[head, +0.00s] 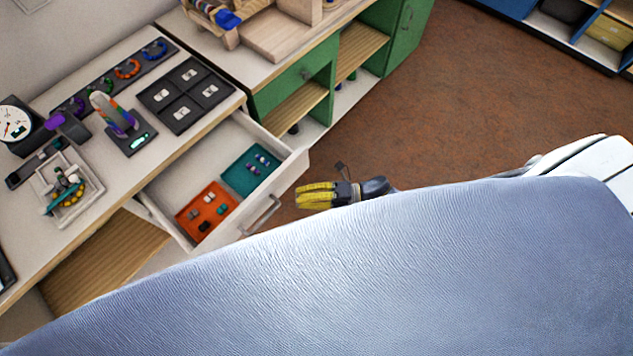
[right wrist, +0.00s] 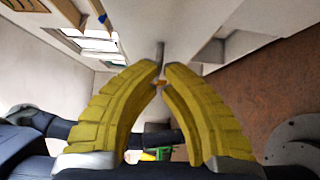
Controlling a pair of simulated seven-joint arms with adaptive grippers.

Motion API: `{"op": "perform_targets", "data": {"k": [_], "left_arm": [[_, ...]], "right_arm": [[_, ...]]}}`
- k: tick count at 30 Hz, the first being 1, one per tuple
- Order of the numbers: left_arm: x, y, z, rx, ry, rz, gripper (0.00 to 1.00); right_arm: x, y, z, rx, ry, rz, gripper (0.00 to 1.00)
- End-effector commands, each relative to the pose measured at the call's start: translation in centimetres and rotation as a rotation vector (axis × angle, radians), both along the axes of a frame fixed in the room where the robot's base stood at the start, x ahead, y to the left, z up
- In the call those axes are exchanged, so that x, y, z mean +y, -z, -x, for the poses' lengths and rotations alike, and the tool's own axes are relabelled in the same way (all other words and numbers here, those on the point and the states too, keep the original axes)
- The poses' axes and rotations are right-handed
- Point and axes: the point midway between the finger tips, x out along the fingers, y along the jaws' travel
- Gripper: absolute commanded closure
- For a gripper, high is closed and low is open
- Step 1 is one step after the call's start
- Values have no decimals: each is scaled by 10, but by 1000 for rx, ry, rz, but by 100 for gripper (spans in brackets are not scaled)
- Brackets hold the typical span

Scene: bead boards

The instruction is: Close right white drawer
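The white drawer (head: 293,168) is pulled out from under the white counter in the head view. Its grey bar handle (head: 262,216) is on the front face. My right gripper (head: 298,196), with yellow fingers, is just right of the drawer front, close to the handle's upper end. In the right wrist view its fingertips (right wrist: 160,82) come almost together, with no object visibly held. A narrow grey bar (right wrist: 160,55), seemingly the handle, shows just beyond the tips; contact is unclear. My left gripper is not in view.
The drawer holds an orange tray (head: 190,222) and a teal tray (head: 235,184) with small beads. Bead boards and a dark four-slot panel (head: 186,94) lie on the counter. A green cabinet (head: 400,35) stands beyond. Brown floor (head: 480,100) is clear at right. A pale blue surface hides the bottom.

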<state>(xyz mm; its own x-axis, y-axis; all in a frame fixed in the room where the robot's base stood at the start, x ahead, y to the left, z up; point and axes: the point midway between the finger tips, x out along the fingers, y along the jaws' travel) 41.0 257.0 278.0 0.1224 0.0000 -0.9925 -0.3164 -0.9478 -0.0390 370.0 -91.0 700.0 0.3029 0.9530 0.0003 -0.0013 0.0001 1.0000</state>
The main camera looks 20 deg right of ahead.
Motion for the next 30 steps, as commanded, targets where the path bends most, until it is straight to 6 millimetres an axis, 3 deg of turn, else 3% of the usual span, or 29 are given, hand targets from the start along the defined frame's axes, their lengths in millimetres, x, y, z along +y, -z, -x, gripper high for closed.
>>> {"op": "perform_targets", "data": {"k": [10, 30], "left_arm": [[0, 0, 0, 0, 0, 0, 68], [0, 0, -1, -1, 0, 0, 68]], "right_arm": [[17, 0, -31, 0, 2, 1, 100], [19, 0, -39, 2, 8, 0, 100]]}}
